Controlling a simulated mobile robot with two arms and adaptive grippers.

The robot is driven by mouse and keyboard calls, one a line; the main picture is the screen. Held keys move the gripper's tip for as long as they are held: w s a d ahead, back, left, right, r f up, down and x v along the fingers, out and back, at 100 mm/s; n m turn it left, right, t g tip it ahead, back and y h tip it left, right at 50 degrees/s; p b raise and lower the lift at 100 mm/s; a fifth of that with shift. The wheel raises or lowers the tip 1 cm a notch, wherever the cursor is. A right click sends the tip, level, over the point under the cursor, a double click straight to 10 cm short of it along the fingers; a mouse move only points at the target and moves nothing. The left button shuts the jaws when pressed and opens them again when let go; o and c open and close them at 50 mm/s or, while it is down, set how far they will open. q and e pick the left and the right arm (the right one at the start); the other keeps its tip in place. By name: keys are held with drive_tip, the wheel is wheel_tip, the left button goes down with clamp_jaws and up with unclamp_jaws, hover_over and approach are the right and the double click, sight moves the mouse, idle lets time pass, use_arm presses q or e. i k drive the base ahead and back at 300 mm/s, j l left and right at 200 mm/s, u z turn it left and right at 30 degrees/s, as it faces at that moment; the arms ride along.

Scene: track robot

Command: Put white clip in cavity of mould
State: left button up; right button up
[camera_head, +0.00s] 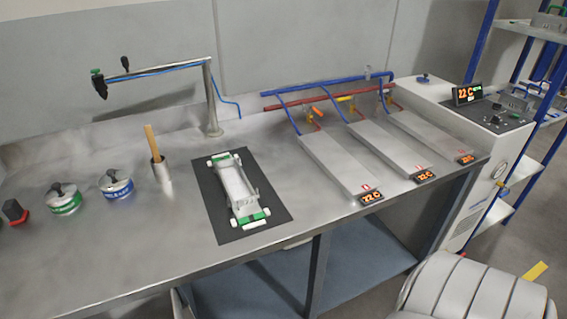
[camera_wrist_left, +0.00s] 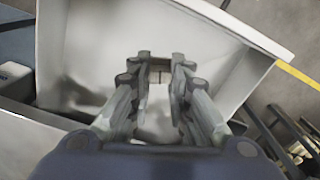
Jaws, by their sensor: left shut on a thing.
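The mould (camera_head: 237,187) lies on a black mat (camera_head: 273,213) on the steel bench. It is a long grey-white piece with green ends and small white parts at its corners. Its cavity is too small to make out in detail. My left gripper (camera_wrist_left: 160,72) shows in the left wrist view, with its fingers drawn close together on a small pale thing (camera_wrist_left: 158,77). That thing is mostly hidden, and I cannot tell if it is the white clip. The gripper is over a pale open box (camera_wrist_left: 90,55), away from the mould. My right gripper is not in view.
Green (camera_head: 64,203) and blue (camera_head: 116,188) tins and a cup with a wooden stick (camera_head: 161,172) stand left of the mat. Three flat heated plates (camera_head: 340,165) with 22 C displays lie to the right. A pole with an arm (camera_head: 212,100) rises behind the mould.

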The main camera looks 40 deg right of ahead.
sight(232, 178)
drive_tip(key=l+z, duration=0.25)
drive_tip(key=l, duration=0.2)
drive_tip(key=i+l+z, duration=0.1)
drive_tip(key=l+z, duration=0.15)
drive_tip(key=l, duration=0.15)
drive_tip(key=i+l+z, duration=0.1)
drive_tip(key=l+z, duration=0.15)
drive_tip(key=l, duration=0.2)
